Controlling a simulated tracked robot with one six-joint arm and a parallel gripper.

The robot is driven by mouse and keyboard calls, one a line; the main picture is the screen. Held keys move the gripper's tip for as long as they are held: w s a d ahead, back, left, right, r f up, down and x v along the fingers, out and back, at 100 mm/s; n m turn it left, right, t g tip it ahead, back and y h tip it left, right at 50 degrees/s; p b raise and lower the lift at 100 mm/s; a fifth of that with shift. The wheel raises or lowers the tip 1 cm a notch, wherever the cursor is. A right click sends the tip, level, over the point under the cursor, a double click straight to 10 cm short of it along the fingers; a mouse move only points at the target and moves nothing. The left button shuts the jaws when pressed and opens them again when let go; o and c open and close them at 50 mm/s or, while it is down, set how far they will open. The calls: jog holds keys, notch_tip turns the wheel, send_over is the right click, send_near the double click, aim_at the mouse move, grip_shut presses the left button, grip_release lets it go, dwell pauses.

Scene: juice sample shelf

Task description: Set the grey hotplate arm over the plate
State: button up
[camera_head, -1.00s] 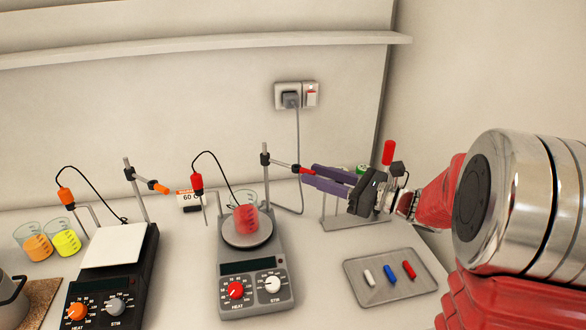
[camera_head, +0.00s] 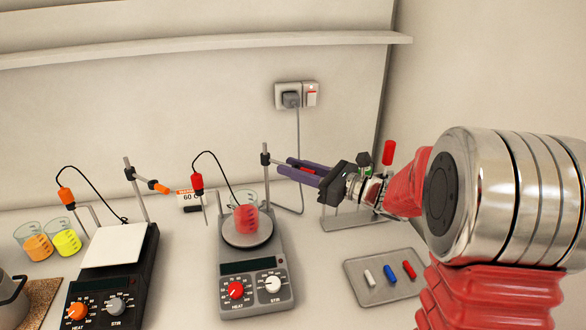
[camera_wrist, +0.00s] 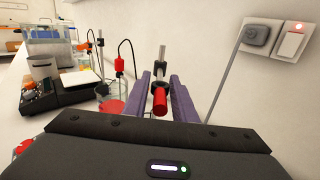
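The grey hotplate (camera_head: 256,291) stands mid-bench, with a beaker of red liquid (camera_head: 245,218) on its round plate (camera_head: 233,240). Its thin arm, with a red end (camera_head: 304,168), sticks out rightward from the upright rod (camera_head: 266,190), away from the plate. My gripper (camera_head: 288,169) reaches in from the right, with its purple fingers on either side of this arm. In the wrist view the red end (camera_wrist: 160,101) sits between the fingers (camera_wrist: 160,82), with visible gaps at both sides, so the gripper is open. The fingers partly hide the arm in the head view.
A black hotplate (camera_head: 112,290) with a white top and orange-tipped arm (camera_head: 159,188) stands left. Orange (camera_head: 38,246) and yellow (camera_head: 67,242) beakers are further left. A tray (camera_head: 368,298) with stir bars and a rack (camera_head: 345,222) are right. A cable hangs from the wall socket (camera_head: 297,95).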

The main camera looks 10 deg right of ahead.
grip_shut()
jog(key=shift+a, duration=0.1)
jog(key=shift+a, duration=0.1)
dwell(0.3)
